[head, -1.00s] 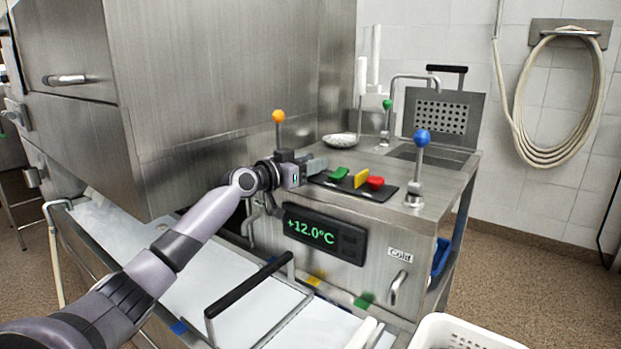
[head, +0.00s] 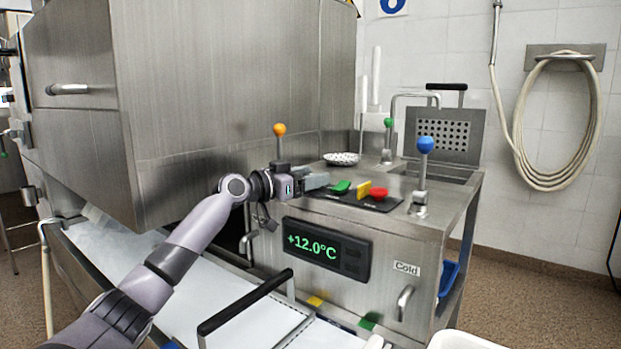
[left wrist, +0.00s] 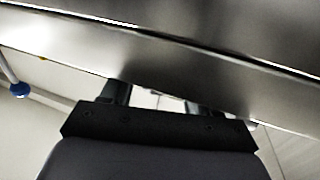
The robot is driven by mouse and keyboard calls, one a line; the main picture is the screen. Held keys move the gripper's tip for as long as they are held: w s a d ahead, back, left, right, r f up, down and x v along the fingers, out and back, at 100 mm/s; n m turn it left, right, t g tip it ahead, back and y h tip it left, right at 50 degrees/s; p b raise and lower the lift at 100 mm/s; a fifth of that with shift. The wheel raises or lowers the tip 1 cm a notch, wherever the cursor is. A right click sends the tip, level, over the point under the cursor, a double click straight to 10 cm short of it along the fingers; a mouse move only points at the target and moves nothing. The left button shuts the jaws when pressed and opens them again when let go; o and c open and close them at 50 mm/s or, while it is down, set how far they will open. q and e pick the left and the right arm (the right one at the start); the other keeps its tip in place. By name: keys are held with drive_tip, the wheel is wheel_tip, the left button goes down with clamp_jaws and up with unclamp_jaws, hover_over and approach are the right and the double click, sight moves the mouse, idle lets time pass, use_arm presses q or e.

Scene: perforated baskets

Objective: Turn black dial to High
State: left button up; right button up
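I cannot make out a black dial in either view. A black plate (head: 385,204) on the steel counter carries a green knob (head: 341,187), a yellow knob (head: 364,188) and a red knob (head: 378,194). My left gripper (head: 318,180) is just left of the green knob, above the counter top. In the left wrist view its two fingers (left wrist: 155,98) stand apart with nothing visible between them, under a steel surface. An orange-ball lever (head: 280,130) rises just behind my left gripper. My right gripper is not in view.
A blue-ball lever (head: 424,147) stands right of the knobs and a green-ball lever (head: 388,123) farther back. A black display (head: 327,250) on the front reads +12.0°C, beside a "Cold" label (head: 406,268). A large steel cabinet (head: 220,80) is close on the left. A patterned bowl (head: 341,159) sits behind.

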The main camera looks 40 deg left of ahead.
use_arm(q)
drive_tip(key=shift+s+d, duration=0.1)
drive_tip(key=shift+s+a+f, duration=0.1)
drive_tip(key=shift+s+a, duration=0.1)
drive_tip(key=shift+s, duration=0.75)
drive_tip(key=shift+s+a, duration=0.15)
drive_tip(key=shift+s, duration=0.75)
drive_tip(key=shift+s+a, duration=0.15)
drive_tip(key=shift+s, duration=0.65)
drive_tip(key=shift+s+a, duration=0.1)
drive_tip(key=shift+s, duration=0.7)
